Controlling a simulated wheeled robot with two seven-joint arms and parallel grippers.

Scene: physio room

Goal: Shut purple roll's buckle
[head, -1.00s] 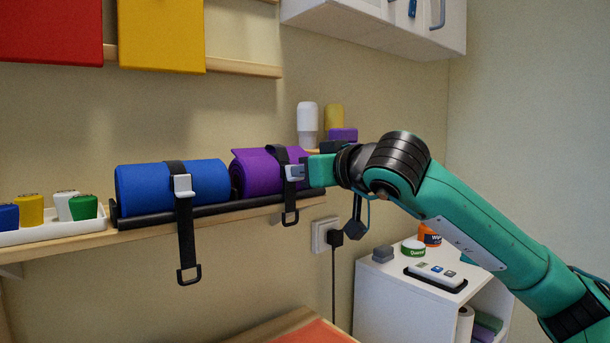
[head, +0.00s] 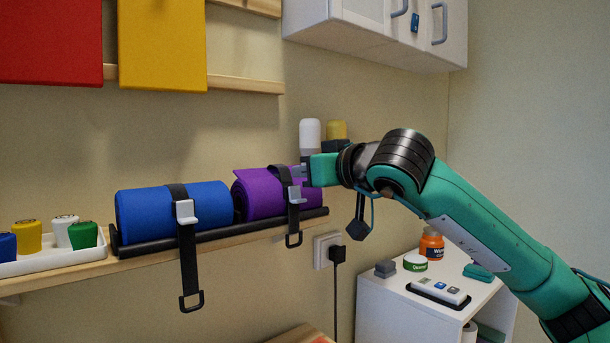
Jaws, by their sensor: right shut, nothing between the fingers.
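The purple roll (head: 260,194) lies at the right end of a black holder on the wall shelf. A black strap goes over it, and its loop end hangs below the shelf edge. The roll's small grey buckle (head: 294,194) sits on the strap at the front; I cannot tell whether its lever is up or flat. My right gripper (head: 299,173) is shut and empty, just above the buckle and close to the roll's upper right side. Its grey fingertips point left; contact with the strap cannot be made out. My left gripper is out of view.
A blue roll (head: 150,213) with its own strap and grey buckle (head: 185,211) lies to the left. A white tray (head: 60,262) of colored pots is further left. Bottles (head: 309,134) stand behind my right gripper. A white cabinet (head: 385,310) is at lower right.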

